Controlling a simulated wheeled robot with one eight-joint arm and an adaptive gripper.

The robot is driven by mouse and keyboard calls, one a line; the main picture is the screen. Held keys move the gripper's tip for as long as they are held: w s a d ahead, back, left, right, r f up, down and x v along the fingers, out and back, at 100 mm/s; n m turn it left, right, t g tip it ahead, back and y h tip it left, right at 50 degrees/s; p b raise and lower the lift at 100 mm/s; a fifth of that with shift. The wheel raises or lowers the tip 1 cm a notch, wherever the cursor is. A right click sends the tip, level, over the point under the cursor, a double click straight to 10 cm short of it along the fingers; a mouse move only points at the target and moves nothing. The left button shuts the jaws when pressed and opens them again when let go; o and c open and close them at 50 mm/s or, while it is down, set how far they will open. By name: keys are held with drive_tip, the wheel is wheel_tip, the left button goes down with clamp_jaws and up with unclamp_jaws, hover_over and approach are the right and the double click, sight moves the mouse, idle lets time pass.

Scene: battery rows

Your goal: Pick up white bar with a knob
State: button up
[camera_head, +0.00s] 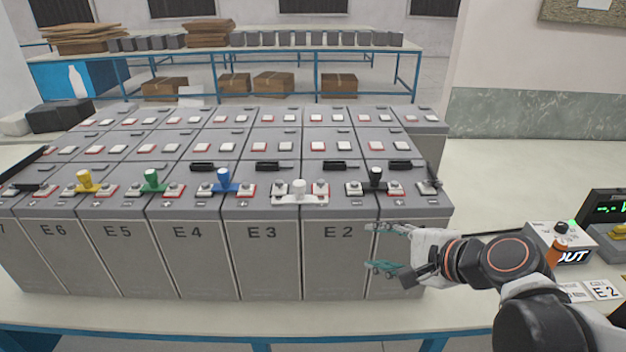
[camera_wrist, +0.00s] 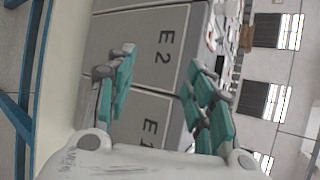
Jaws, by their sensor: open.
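The white bar with a knob (camera_head: 300,196) lies across the top front of the battery row, above the E3 and E2 cells, with its knob upright. My gripper (camera_head: 385,248) is open and empty in front of the row's right end, lower than the bar and to its right. In the wrist view, my gripper (camera_wrist: 160,100) shows its teal fingers spread before the E2 and E1 fronts. I cannot make out the white bar clearly in the wrist view.
Similar bars with yellow (camera_head: 86,181), green (camera_head: 151,180), blue (camera_head: 223,180) and black (camera_head: 376,178) knobs sit along the same front edge. Black links lie behind them. An OUT box (camera_head: 560,240) and an E2 card (camera_head: 602,290) are on the table at right.

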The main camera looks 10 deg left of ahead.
sight(304, 185)
drive_tip(key=w+a+r+m+y, duration=0.1)
drive_tip(key=w+a+m+y, duration=0.1)
drive_tip(key=w+a+m, duration=0.1)
drive_tip(key=w+a+r+m+t+y, duration=0.1)
drive_tip(key=w+a+m+y, duration=0.1)
drive_tip(key=a, duration=0.4)
drive_tip(key=w+a+r+m+y+p, duration=0.1)
drive_tip(key=w+a+m+y, duration=0.1)
drive_tip(key=a+m, duration=0.3)
drive_tip(key=shift+w+a+r+m, duration=0.1)
drive_tip(key=shift+w+a+m, duration=0.05)
drive_tip(key=shift+w+m, duration=0.3)
drive_tip(key=shift+w+a+r+m, duration=0.1)
drive_tip(key=shift+w+m, duration=0.25)
drive_tip(key=shift+w, duration=0.1)
drive_tip(key=shift+r+b+x, duration=0.15)
drive_tip(key=shift+x, duration=1.35)
drive_tip(key=shift+r+b+x, duration=0.15)
drive_tip(key=shift+x, duration=1.35)
drive_tip(key=shift+w+d, duration=0.1)
drive_tip(key=shift+w, duration=0.05)
clamp_jaws()
